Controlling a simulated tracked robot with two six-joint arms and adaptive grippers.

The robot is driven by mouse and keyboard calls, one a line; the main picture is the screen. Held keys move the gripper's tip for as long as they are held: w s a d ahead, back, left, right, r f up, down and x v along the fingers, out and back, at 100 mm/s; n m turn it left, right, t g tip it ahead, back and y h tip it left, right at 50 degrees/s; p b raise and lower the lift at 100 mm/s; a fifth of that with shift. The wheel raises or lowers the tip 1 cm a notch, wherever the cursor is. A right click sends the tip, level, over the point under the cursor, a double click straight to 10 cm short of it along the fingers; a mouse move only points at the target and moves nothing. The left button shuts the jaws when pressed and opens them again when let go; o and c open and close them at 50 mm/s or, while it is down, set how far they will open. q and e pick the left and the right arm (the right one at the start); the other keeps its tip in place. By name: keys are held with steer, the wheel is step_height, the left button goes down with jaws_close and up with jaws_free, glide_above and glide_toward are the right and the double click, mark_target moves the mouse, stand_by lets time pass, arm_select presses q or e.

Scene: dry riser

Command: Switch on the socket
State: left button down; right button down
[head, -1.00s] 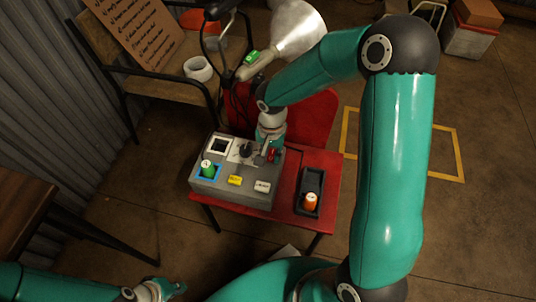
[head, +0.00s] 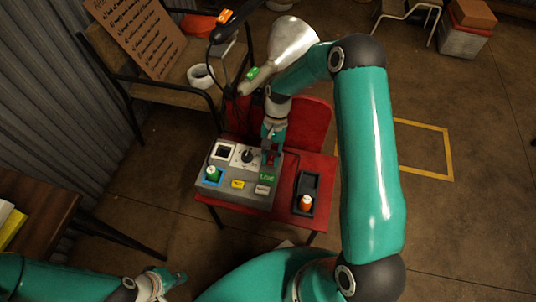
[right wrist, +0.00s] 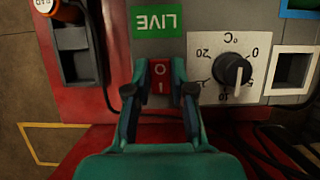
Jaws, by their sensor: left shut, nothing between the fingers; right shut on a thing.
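A green LIVE sign (right wrist: 157,21) shows beside the switch and also in the head view (head: 267,178). My left gripper (head: 180,277) is shut and empty, low at the left, away from the box.
A black knob (right wrist: 232,70) on a °C dial is beside the switch. The box also carries a green-and-white cylinder (head: 212,173), a yellow button (head: 238,184) and a white button (head: 262,189).

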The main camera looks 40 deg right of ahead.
steer(key=shift+d, duration=0.1)
steer(key=c, duration=1)
jaws_free()
steer(key=v, duration=1.2)
steer(key=shift+f, duration=0.1)
